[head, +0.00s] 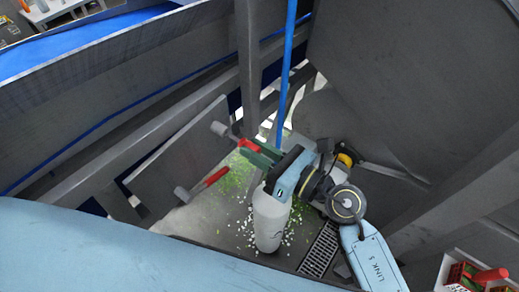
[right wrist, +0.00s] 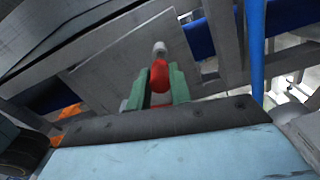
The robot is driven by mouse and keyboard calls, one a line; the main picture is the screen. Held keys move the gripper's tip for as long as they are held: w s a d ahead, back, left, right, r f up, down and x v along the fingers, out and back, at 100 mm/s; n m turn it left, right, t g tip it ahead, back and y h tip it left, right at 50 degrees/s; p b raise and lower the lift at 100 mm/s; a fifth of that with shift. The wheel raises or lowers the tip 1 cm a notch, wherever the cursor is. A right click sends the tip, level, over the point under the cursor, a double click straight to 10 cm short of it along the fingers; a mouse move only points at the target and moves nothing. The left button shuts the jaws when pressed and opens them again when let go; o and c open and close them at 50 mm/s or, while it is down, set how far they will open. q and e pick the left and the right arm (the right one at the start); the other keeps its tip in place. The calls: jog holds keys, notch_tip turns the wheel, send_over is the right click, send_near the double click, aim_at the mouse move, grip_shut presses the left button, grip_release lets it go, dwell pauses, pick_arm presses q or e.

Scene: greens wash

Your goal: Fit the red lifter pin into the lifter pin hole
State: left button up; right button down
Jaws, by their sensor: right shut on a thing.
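My right gripper (head: 257,150) has green fingers and is shut on a red lifter pin (head: 246,143). The pin's far end points at the upper grey sleeve (head: 219,128) on the edge of a grey plate. In the right wrist view the red pin (right wrist: 159,77) lies between the green fingers (right wrist: 157,92), in line with the grey sleeve (right wrist: 159,48). I cannot tell whether its tip is inside the hole. A second red pin (head: 215,177) sits at the lower grey sleeve (head: 181,194). My left gripper is not in view.
The flat grey plate (head: 175,155) stands tilted beside metal frame bars. A blue upright pipe (head: 287,70) rises behind my right gripper. Green and white scraps (head: 235,180) litter the floor near a drain grate (head: 320,250). A crate with red things (head: 465,275) is at lower right.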

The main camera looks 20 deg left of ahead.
aim_at(242, 142)
jog(key=shift+x, duration=2)
jog(key=c, duration=1.2)
grip_release()
jog(key=shift+d, duration=0.15)
jog(key=shift+b+v, duration=1.2)
jog(key=shift+v, duration=5.4)
